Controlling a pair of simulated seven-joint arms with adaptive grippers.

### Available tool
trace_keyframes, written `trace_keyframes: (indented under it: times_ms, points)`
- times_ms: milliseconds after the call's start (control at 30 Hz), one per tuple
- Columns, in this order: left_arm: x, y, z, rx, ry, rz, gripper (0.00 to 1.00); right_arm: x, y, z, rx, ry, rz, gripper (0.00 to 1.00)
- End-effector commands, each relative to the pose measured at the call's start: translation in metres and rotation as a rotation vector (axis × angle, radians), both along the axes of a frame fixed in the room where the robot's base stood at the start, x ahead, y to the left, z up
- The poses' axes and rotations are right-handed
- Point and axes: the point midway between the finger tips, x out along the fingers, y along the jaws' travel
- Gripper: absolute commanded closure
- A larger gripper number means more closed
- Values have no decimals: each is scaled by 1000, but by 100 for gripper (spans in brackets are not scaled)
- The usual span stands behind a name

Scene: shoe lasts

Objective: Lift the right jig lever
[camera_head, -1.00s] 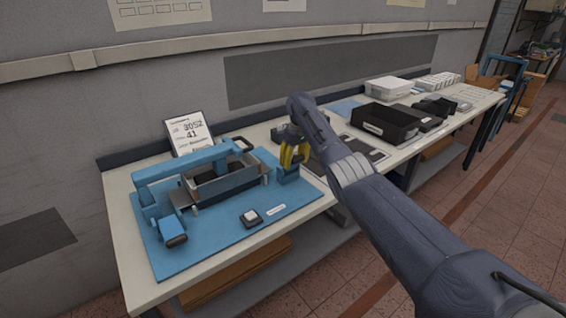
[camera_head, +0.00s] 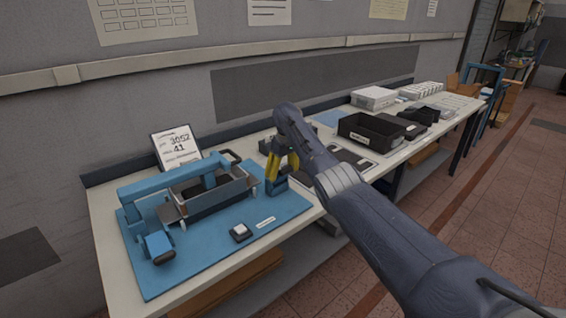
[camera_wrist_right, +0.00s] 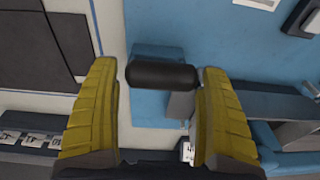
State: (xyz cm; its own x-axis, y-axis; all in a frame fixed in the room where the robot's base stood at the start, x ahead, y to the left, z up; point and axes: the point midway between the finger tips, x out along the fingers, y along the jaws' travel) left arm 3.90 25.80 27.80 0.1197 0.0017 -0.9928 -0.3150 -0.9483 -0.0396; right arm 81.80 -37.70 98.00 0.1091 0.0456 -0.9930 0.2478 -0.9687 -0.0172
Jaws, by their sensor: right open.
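The blue jig stands on a blue base plate (camera_head: 215,240). Its right lever is a blue block (camera_head: 276,187), partly hidden by my right gripper (camera_head: 272,174). In the right wrist view, the lever's black handle (camera_wrist_right: 162,74) lies crosswise between the two yellow fingertips of my open right gripper (camera_wrist_right: 160,84). Small gaps seem to show at its ends; I cannot tell whether a finger touches. The left lever (camera_head: 160,245) with a black handle is at the plate's front left. My left gripper is not in view.
A grey open box (camera_head: 210,190) sits in the jig's middle, under a blue bar. A small black-and-white button (camera_head: 240,232) is on the plate. A sign (camera_head: 176,147) stands behind. Black bins (camera_head: 370,132) and a white box (camera_head: 374,97) are farther right on the table.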

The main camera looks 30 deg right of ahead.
Motion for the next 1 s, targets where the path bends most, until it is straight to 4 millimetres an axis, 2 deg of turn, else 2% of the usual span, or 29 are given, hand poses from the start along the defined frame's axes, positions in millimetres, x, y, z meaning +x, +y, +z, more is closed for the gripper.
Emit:
trace_keyframes:
  times_ms: [400,600,800,1000]
  points:
    - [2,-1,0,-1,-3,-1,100,-6,-2,69,2,-4,1,20]
    - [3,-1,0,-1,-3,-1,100,-10,-4,95,1,-2,0,20]
    - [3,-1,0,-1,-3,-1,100,-12,-5,110,0,-1,0,20]
    - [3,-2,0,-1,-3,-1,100,-12,-5,114,-1,0,1,20]
